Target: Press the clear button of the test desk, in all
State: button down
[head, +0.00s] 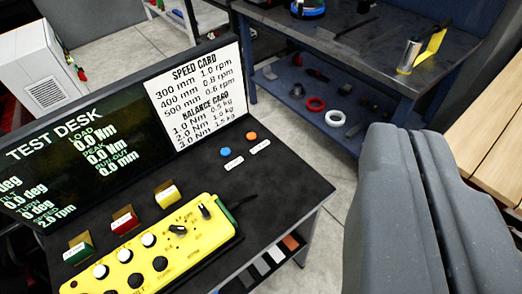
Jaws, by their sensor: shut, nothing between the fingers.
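The test desk (285,190) has a dark top and fills the left and middle of the head view. A blue button (226,152) and an orange button (252,136) sit on it, each with a small white label in front. The label text is too small to read, so I cannot tell which is the clear button. My gripper (396,130) is large and grey at the right. Its two fingers are shut together and empty. In the picture it is right of both buttons and apart from them.
A screen (75,140) and a white speed and balance card (200,88) stand behind the buttons. A yellow control box (160,245) with knobs lies at the desk's front, near small coloured boxes. A workbench (370,45) with a lower shelf stands behind. Tiled floor shows between them.

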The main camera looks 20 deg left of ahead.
aim_at(251, 136)
jog(key=u, duration=0.2)
jog(key=i, duration=0.85)
jog(key=z, duration=0.1)
